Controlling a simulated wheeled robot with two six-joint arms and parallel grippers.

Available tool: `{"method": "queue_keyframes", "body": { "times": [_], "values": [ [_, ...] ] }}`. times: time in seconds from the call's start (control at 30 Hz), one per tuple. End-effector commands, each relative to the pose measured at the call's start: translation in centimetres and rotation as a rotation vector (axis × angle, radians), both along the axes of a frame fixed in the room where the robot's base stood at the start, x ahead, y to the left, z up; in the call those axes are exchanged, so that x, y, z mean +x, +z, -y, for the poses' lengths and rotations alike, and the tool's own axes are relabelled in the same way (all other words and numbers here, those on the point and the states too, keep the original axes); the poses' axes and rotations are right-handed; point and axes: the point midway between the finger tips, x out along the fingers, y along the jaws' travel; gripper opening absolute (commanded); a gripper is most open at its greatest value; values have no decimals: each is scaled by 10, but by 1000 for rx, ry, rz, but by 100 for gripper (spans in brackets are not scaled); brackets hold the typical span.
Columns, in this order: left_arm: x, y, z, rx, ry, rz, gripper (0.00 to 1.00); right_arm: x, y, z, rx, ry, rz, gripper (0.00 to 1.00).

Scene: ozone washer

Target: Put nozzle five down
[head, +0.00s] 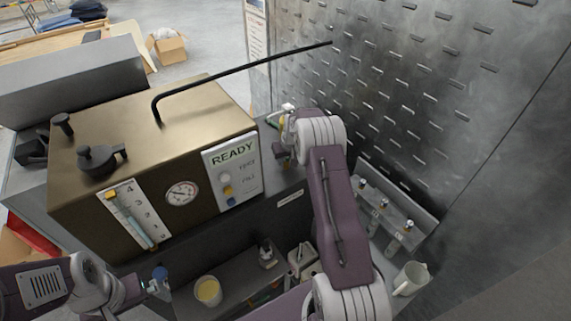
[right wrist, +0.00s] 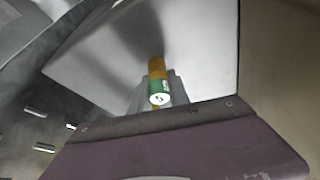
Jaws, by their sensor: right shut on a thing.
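Nozzle five (right wrist: 159,92) shows in the right wrist view as a small cylinder with an orange-yellow part, a green band and a white end marked 5. My right gripper (right wrist: 160,88) is shut on it. In the head view my right gripper (head: 281,138) is at the right side of the brass-coloured washer (head: 150,130), near its READY panel (head: 232,170). The nozzle is mostly hidden there by the wrist. My left gripper (head: 150,286) is low at the left, near a small blue round thing (head: 160,272); its jaws are too small to judge.
A rack (head: 410,238) holding several small metal-topped pieces stands at the right, beside a white mug (head: 411,278). A cup of yellow stuff (head: 208,291) stands low in front of the washer. A black bent rod (head: 240,70) rises above the washer. A slotted metal wall (head: 400,80) is behind.

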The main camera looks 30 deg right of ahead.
Motion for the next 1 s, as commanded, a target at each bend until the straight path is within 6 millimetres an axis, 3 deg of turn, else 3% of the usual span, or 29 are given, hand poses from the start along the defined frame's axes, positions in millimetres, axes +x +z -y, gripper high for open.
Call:
{"method": "queue_keyframes", "body": {
  "times": [0.13, 0.6, 0.83, 1.0],
  "values": [
    [0, -16, 0, 0, 0, 0, 100, -1, 25, 2, -3, -1, 6, 0],
    [0, -51, 0, 0, 0, 0, 100, -92, 84, 49, -1, -4, 3, 0],
    [0, -53, 0, 0, 0, 0, 100, -104, 93, 54, 0, 0, 0, 0],
    [0, -52, 0, 0, 0, 0, 100, -110, 97, 44, -1, -6, 2, 0]
  ]
}}
